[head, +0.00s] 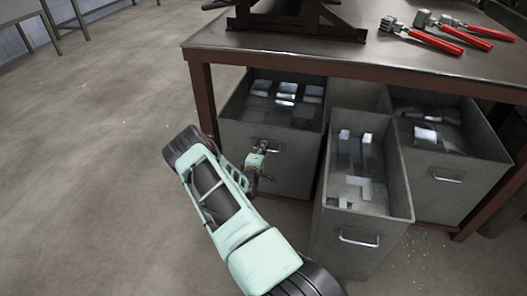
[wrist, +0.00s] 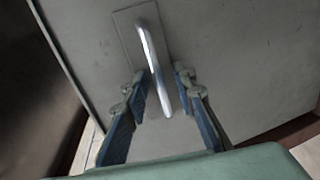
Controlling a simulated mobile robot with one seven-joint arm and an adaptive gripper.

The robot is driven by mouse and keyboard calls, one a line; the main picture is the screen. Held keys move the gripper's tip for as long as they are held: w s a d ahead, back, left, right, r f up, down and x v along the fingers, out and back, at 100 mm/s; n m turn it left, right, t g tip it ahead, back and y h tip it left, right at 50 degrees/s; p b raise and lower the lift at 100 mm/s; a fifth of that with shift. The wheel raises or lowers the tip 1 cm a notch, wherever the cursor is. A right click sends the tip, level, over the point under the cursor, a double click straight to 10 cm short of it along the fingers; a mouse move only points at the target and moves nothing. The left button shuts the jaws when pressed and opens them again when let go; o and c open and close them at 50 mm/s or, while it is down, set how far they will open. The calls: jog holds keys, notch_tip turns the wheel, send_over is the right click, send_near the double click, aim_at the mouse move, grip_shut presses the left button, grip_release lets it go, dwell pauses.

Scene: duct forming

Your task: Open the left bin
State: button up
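The left bin (head: 288,160) is a grey metal bin under the workbench, with metal pieces inside. Its front face fills much of the wrist view (wrist: 230,60). Its handle (wrist: 154,65) is a bright metal bar in the wrist view, and part of it shows in the head view (head: 274,149). My gripper (head: 256,160) is at the left bin's front, close to the handle. In the wrist view, my gripper (wrist: 164,80) is open, with one blue-padded finger on each side of the handle's lower end. I cannot tell whether either finger touches it.
A middle bin (head: 330,232) stands pulled out to the right of my gripper. A right bin (head: 440,190) sits under the workbench (head: 300,46). Red-handled tools (head: 435,40) lie on top. The floor (head: 90,170) on the left is clear.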

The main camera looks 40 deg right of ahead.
grip_shut()
jog(key=shift+a, duration=0.1)
dwell(0.3)
